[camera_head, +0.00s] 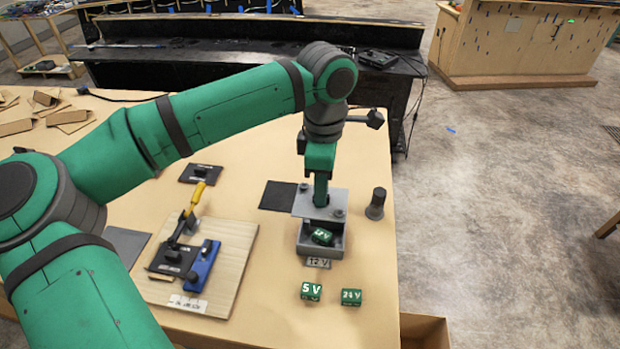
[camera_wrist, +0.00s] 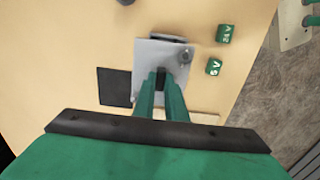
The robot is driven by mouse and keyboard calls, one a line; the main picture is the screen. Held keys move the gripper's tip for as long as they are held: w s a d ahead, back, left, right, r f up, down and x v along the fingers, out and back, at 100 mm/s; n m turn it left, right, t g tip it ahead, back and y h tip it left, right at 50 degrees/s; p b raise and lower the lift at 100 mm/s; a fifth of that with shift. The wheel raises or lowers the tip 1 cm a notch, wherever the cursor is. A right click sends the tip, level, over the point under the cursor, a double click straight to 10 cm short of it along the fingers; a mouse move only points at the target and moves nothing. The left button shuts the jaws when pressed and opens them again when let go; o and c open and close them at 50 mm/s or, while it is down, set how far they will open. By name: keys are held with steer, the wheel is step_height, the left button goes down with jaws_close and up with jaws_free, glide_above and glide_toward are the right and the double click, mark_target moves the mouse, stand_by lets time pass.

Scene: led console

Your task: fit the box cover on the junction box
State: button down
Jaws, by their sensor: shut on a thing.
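The front of the box is uncovered. In the wrist view the cover (camera_wrist: 150,58) lies between my fingertips (camera_wrist: 161,75) and hides most of the box. Whether cover and box touch I cannot tell.
Green blocks marked 5 V (camera_head: 311,291) and 24 V (camera_head: 351,297) sit in front of the box. A dark peg-like piece (camera_head: 376,204) stands to its right. A black mat (camera_head: 278,195) lies to its left. A wooden board (camera_head: 222,285) with a yellow-handled clamp is further left.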

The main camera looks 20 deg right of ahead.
steer(key=shift+s+f, duration=0.2)
steer(key=shift+s, duration=0.5)
steer(key=shift+f, duration=3.2)
steer(key=shift+f, duration=1.1)
steer(key=c, duration=1.7)
jaws_free()
step_height(320, 180, up, 11)
steer(key=shift+f, duration=0.1)
